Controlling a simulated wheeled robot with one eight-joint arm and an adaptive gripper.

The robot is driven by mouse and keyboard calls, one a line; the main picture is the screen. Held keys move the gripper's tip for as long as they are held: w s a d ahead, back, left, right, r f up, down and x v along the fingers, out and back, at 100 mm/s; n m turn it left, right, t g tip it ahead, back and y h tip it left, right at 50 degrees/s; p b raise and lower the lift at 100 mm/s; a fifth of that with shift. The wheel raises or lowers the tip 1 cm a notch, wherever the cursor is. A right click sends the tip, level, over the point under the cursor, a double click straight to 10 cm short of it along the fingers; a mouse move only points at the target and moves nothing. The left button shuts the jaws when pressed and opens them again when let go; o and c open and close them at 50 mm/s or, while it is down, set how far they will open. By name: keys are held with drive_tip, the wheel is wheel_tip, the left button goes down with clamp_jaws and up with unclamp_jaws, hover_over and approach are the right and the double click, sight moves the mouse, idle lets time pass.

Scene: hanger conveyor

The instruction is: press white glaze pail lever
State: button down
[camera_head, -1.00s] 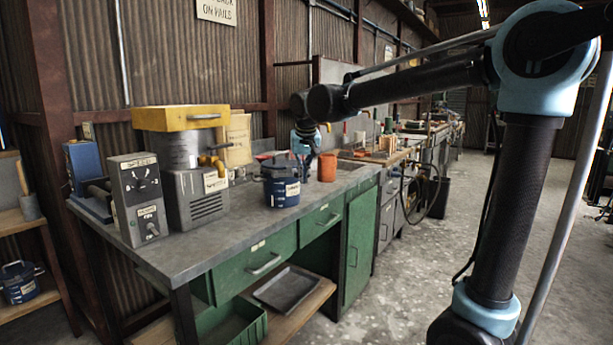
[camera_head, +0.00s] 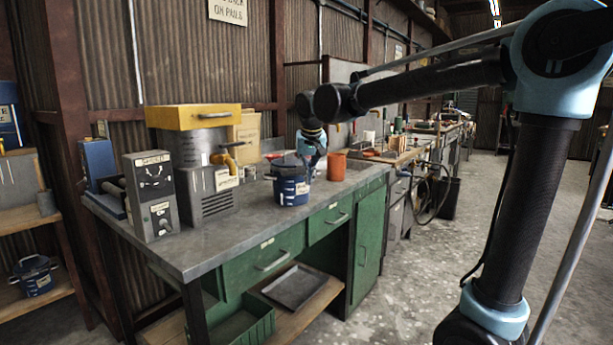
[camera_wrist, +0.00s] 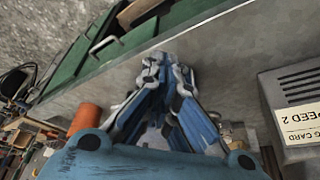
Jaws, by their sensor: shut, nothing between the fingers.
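A dark blue lidded pail (camera_head: 290,188) with a white label stands upright on the grey bench (camera_head: 215,235) in the head view. A second blue pail (camera_head: 34,277) stands on the low shelf at the left. I cannot read either label, nor make out a lever clearly. My gripper (camera_head: 311,160) hangs just behind and right of the bench pail, partly hidden; I cannot tell whether it touches. In the wrist view my gripper (camera_wrist: 167,68) is shut and empty, its fingers over the bench top. No pail is clearly visible there.
An orange cup (camera_head: 337,166) stands right of the pail; it also shows in the wrist view (camera_wrist: 87,118). Left of the pail are a grey machine (camera_head: 207,190) with a yellow top (camera_head: 194,117) and a control box (camera_head: 152,195). The bench front is clear.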

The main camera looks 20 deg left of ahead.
drive_tip(key=s+v, duration=0.1)
drive_tip(key=v, duration=0.9)
drive_tip(key=shift+d, duration=0.35)
